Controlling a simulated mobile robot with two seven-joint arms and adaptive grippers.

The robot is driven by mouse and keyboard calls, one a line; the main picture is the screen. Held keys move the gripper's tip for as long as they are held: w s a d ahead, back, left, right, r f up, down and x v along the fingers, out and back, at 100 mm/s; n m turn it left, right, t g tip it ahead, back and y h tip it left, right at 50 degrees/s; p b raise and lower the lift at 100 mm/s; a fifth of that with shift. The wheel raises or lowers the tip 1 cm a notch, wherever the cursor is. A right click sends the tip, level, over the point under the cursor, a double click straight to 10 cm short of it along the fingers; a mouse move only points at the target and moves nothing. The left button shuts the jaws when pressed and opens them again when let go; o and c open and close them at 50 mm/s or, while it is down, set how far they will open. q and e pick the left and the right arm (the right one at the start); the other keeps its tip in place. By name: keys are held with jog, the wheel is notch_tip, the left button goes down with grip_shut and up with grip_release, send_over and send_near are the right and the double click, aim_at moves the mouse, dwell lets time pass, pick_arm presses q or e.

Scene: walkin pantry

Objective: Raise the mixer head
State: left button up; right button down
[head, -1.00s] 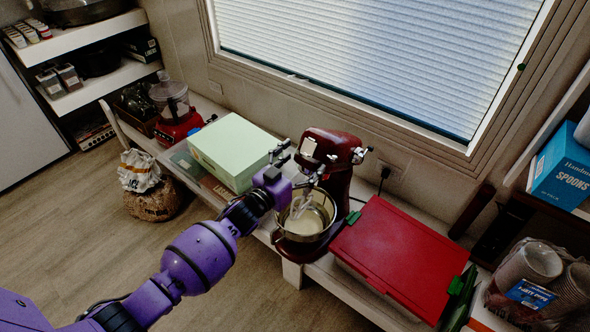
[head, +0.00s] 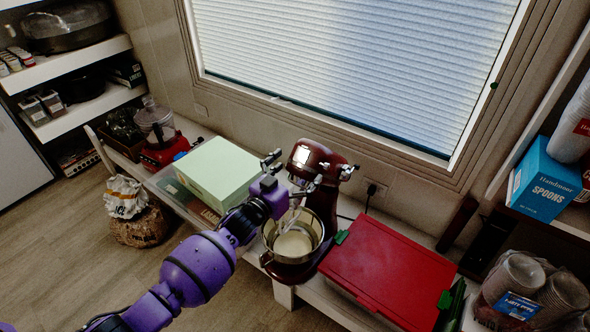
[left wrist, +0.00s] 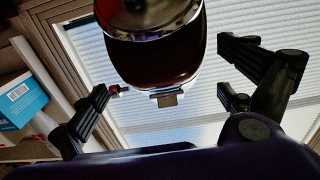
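The dark red stand mixer stands on the low bench under the window, with its head (head: 317,158) tilted up above the metal bowl (head: 275,238). A pale beater (head: 287,220) shows over the bowl, partly hidden by my purple arm. My left gripper (head: 290,172) is open at the front of the mixer head, its fingers spread to either side. In the left wrist view, the head's rounded dark red and silver end (left wrist: 155,55) lies between the spread fingers (left wrist: 175,95). I cannot tell whether they touch it. My right gripper is not in view.
A pale green box (head: 217,172) and a red food processor (head: 160,150) stand left of the mixer. A red lidded bin (head: 388,268) sits close on its right. Shelves (head: 550,205) with a blue box (head: 543,180) stand at the far right. Open floor (head: 60,240) lies at lower left.

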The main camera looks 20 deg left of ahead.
pick_arm(q)
jog(key=shift+s, duration=0.1)
dwell(0.3)
jog(key=shift+s+a+f, duration=0.1)
jog(key=shift+s+a, duration=0.15)
jog(key=shift+s, duration=0.2)
jog(key=v, duration=1.1)
